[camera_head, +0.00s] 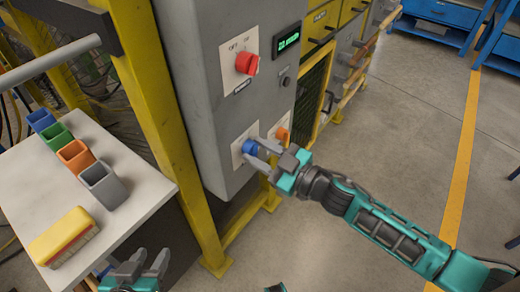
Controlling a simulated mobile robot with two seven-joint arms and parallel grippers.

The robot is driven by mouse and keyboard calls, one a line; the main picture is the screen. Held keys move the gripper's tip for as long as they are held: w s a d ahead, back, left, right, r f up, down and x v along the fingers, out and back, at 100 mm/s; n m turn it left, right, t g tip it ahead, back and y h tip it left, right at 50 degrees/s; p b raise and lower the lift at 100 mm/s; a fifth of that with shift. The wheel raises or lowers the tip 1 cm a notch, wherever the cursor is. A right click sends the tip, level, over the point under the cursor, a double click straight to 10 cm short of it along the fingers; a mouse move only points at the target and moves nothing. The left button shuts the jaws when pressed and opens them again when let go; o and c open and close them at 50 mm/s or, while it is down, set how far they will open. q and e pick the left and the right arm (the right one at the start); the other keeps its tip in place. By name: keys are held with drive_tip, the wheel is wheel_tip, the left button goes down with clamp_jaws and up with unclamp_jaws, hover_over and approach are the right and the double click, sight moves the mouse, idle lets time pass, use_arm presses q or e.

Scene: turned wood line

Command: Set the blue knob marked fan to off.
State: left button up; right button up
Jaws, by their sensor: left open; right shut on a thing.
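The blue knob (250,147) sits on a pale plate low on the front of the grey control cabinet (201,90). My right gripper (261,151) is at the knob, with its fingers shut around it. The fingers partly hide the knob and its plate, and I cannot read the marks or the knob's setting. My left gripper (140,266) is open and empty at the bottom of the view, in front of the white table and away from the cabinet.
A red knob (247,63) with OFF and ON marks is higher on the cabinet, beside a green display (288,39). A white table (143,178) at left holds several coloured bins and a yellow brush (62,237).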

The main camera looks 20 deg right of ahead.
drive_tip(key=n+p, duration=0.1)
drive_tip(key=n, duration=0.6)
drive_tip(key=shift+n, duration=1.2)
drive_tip(key=o, duration=1)
drive_tip(key=shift+o, duration=0.2)
